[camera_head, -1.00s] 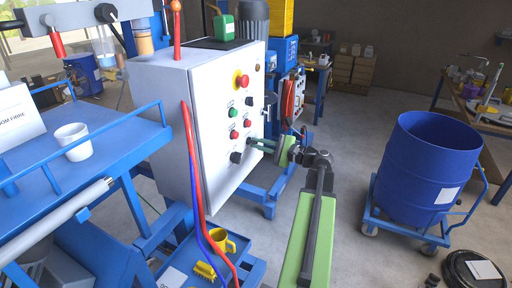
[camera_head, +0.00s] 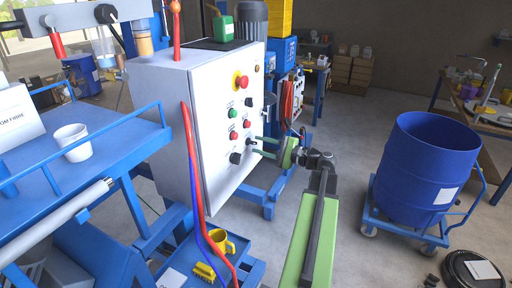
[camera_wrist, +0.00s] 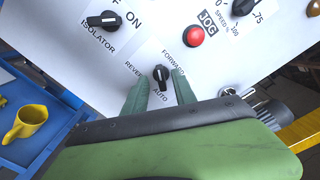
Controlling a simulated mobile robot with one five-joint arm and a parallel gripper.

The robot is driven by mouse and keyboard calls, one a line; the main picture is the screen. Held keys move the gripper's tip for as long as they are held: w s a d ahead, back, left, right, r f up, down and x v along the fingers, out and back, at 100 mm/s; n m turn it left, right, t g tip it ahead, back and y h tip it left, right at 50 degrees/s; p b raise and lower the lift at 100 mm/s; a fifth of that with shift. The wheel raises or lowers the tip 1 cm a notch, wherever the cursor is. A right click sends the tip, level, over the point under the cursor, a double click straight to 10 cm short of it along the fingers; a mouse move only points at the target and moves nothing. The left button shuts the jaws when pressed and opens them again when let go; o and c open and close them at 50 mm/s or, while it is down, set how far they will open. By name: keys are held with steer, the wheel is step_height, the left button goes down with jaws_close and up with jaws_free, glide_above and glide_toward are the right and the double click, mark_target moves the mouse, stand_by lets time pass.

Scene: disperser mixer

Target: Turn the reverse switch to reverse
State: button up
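The reverse switch (camera_wrist: 161,76) is a small black knob on the white panel, labelled FORWARD, REVERSE and AUTO. In the wrist view its handle stands nearly upright, and I cannot tell which label it is set to. My gripper (camera_wrist: 162,84) is open, with one green finger on each side of the knob and a gap visible to both. In the head view my gripper (camera_head: 264,147) reaches the lower right of the control panel (camera_head: 215,165), and its fingers partly cover the switch's area.
The black isolator knob (camera_wrist: 104,20) and the red JOG button (camera_wrist: 196,36) are close to the switch. A red emergency stop (camera_head: 241,81) is higher up. A blue drum (camera_head: 425,170) stands on a cart at right. A yellow cup (camera_head: 222,241) sits on a low blue shelf.

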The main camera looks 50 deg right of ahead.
steer(key=v, duration=1.6)
